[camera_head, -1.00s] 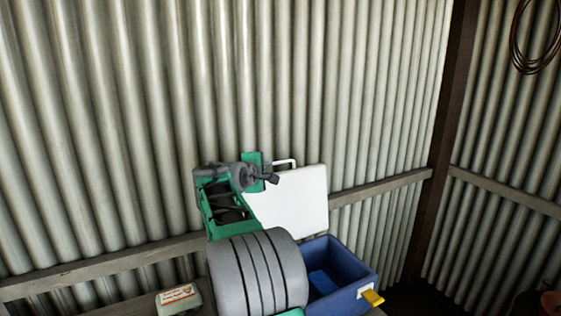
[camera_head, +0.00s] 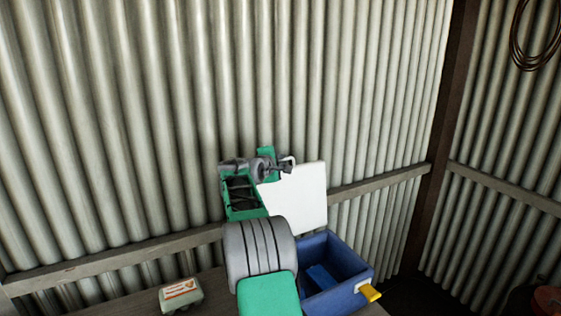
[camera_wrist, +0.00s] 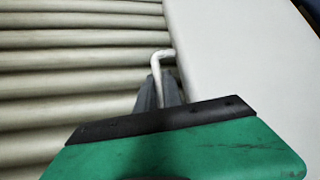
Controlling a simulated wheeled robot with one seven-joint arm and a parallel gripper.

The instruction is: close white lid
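The white lid (camera_head: 300,198) stands raised, tilted up at the back of a blue cooler box (camera_head: 350,272), close to the corrugated wall. It also fills the right of the wrist view (camera_wrist: 245,60). A thin white handle (camera_wrist: 162,60) sticks out from the lid's edge. My gripper (camera_head: 287,165) is at the lid's top edge, by the handle. In the wrist view its dark fingers (camera_wrist: 159,92) lie at the handle, with part of the handle between or just in front of them. Whether they grip it cannot be told.
The box is open, with a blue item (camera_head: 320,276) inside and a yellow latch (camera_head: 370,292) on its front right. An egg carton (camera_head: 180,294) sits on the bench to the left. The wall and its wooden rail (camera_head: 120,264) are close behind.

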